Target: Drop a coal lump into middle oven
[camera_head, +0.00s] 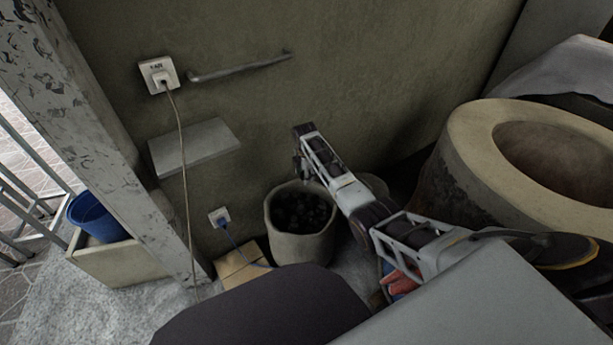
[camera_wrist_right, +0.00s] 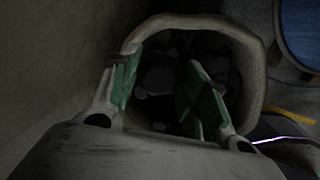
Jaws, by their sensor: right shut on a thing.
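A pale round bin (camera_head: 300,250) stands on the floor by the wall, with dark coal lumps (camera_head: 303,210) inside. My right arm comes in from the lower right and its end hangs above and beside the bin's mouth. In the right wrist view my right gripper (camera_wrist_right: 162,72), with green finger pads, points into the bin (camera_wrist_right: 252,50). It is shut on a coal lump, which is hard to make out in the dark between the pads. A barrel oven (camera_head: 468,135) with a wide cream rim and a dark round opening is at the right. I cannot tell if it is the middle one. My left gripper is not in view.
The wall with a socket (camera_head: 158,75), a metal rail (camera_head: 240,67) and a small shelf (camera_head: 195,147) is close behind the bin. A cardboard box (camera_head: 240,265) sits left of the bin. A blue bucket (camera_head: 93,215) stands farther left.

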